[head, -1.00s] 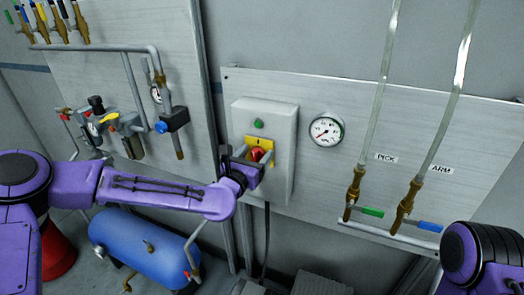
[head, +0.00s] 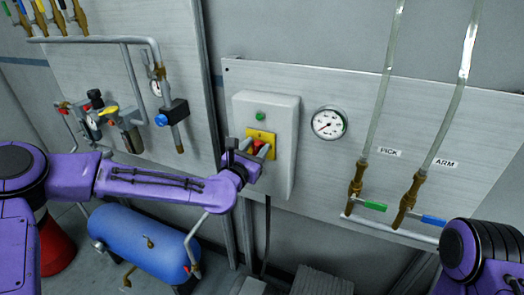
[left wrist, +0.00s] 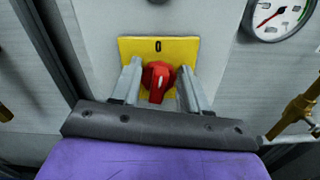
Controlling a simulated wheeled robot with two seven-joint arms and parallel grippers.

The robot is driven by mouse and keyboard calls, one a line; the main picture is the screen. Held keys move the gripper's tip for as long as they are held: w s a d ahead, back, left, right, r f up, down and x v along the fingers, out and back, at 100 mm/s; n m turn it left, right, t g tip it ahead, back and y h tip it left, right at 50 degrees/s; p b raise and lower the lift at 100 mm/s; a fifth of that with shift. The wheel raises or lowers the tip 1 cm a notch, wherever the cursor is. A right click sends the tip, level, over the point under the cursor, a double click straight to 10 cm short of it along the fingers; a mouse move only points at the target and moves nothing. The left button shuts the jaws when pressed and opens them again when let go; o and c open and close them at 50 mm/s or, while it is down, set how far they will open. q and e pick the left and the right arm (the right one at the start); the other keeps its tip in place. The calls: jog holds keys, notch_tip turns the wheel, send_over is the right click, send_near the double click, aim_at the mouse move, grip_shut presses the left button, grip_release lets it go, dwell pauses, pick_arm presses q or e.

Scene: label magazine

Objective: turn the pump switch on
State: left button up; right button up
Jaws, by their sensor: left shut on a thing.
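The pump switch is a red knob (left wrist: 157,80) on a yellow plate (left wrist: 184,46), with a "0" above it in the left wrist view. In the head view the knob (head: 257,146) shows on the front of a grey box (head: 281,117), partly hidden by my gripper. My left gripper (head: 251,150) is at the knob, with one finger on each side. It is shut on the knob; its two grey fingers (left wrist: 159,88) also show in the left wrist view. My right gripper is out of view.
A green lamp (head: 260,116) is above the switch. A gauge (head: 328,123) is to its right, then valves with green (head: 373,206) and blue (head: 433,220) handles under PICK and ARM labels. A blue tank (head: 140,245) stands below my left arm.

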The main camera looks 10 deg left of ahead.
pick_arm(q)
jog(key=m, duration=0.1)
jog(key=m+b, duration=0.2)
jog(key=shift+d+f+m, duration=0.15)
jog(key=shift+d+m, duration=0.1)
jog(key=shift+m, duration=0.15)
jog(key=m+b, duration=0.1)
jog(key=m, duration=0.2)
jog(key=shift+s+d+m, duration=0.1)
jog(key=shift+d+m, duration=0.05)
jog(key=shift+m, duration=0.15)
jog(key=shift+d+f+m+b, duration=0.15)
jog(key=shift+m+b, duration=0.4)
jog(key=shift+m, duration=1.55)
jog(key=shift+f+m+b, duration=0.15)
jog(key=shift+m+b, duration=0.35)
jog(key=shift+m, duration=1.6)
jog(key=o, duration=0.9)
jog(key=shift+o, duration=0.8)
jog(key=shift+d, duration=0.1)
